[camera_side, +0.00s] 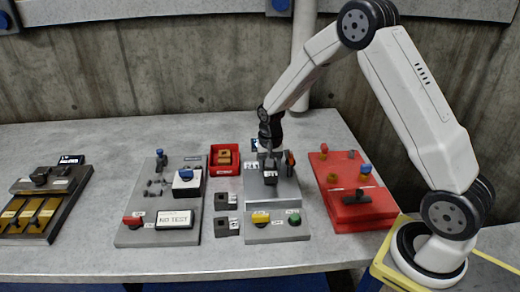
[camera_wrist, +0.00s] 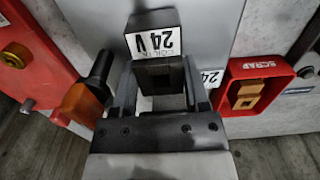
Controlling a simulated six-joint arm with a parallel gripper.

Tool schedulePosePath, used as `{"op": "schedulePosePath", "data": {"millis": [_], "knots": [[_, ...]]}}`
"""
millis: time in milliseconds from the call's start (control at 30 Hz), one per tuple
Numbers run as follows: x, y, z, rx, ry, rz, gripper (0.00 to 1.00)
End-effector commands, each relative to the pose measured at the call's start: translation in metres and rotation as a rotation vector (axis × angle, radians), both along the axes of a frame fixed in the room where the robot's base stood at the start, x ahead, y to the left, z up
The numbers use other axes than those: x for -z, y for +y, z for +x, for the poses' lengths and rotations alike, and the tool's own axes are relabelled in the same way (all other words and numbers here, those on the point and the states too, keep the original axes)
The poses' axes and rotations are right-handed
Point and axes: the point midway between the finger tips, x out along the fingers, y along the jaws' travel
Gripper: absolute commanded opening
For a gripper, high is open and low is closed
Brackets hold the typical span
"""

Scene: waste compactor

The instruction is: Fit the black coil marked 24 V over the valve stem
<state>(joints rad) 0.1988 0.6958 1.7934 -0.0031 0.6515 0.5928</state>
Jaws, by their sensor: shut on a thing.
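My gripper (camera_side: 270,160) is shut on the black coil (camera_side: 270,174), above the middle grey board (camera_side: 262,205). In the wrist view the coil (camera_wrist: 160,76) sits between the two fingers. Its white label reads "COIL" and "24 V", upside down, and a square opening shows in its dark face. I cannot make out the valve stem; the coil and gripper may hide it. A dark cylinder with an orange part (camera_wrist: 88,98) stands beside the gripper, to the left in the wrist view; it also shows in the side view (camera_side: 290,158). I cannot tell whether the coil touches anything below.
The red scrap tray (camera_side: 237,148) holds an orange-brown coil. Black blocks (camera_side: 226,201) lie left of the middle board. A board with a "NO TEST" display (camera_side: 175,220) is further left; a red board (camera_side: 335,210) stands right. Bare table (camera_side: 60,262) is at front left.

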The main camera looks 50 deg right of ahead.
Motion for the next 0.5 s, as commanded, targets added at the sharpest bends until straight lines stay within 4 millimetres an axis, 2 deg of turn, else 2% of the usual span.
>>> {"op": "schedulePosePath", "data": {"millis": [467,500], "knots": [[0.0082,-0.0001,0.0001,0.000,0.000,0.000,0.00],[0.0079,0.0000,0.0001,0.000,0.000,0.000,0.71]]}}
